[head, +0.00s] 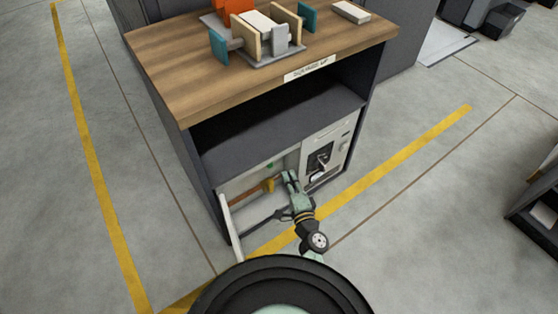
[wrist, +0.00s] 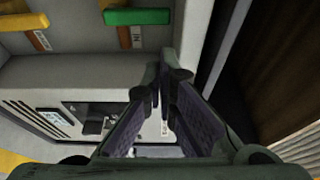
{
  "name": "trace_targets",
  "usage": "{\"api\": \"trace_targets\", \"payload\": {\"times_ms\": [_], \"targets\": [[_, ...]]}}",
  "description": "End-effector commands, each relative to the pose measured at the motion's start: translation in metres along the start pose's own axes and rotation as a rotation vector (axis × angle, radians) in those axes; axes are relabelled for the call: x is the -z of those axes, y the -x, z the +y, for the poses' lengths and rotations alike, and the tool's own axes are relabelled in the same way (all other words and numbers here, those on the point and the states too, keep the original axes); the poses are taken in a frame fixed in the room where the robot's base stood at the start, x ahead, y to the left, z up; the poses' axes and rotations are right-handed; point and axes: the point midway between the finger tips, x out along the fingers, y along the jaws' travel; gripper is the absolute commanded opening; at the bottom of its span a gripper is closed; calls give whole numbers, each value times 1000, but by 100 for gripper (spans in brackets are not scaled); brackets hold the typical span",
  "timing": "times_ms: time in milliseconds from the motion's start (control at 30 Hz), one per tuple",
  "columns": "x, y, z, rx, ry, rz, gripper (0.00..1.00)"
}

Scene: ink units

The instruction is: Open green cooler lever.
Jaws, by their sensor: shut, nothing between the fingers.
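The green lever (wrist: 137,17) shows at the top of the wrist view, lying crosswise on a pale panel with a small label under it. My gripper (wrist: 165,65) is shut and empty. In the wrist view its tips are just below the green lever's right end, with a small gap in the picture; contact cannot be told. In the head view my gripper (head: 288,178) reaches into the bay's front.
A yellow lever (wrist: 20,22) is left of the green one; it shows orange-yellow in the head view (head: 268,185). A white door (head: 229,218) stands open at the bay's left. A grey-white unit with a dark recess (head: 334,139) is on the right. A wooden top (head: 165,65) is above.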

Motion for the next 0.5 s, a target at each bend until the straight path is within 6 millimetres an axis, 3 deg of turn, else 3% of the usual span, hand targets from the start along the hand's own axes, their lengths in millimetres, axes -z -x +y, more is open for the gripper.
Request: {"api": "trace_targets", "payload": {"times_ms": [33,100,500], "targets": [[0,0,11,0,0,0,0],[0,0,15,1,0,0,0],[0,0,15,1,1,-1,0]]}}
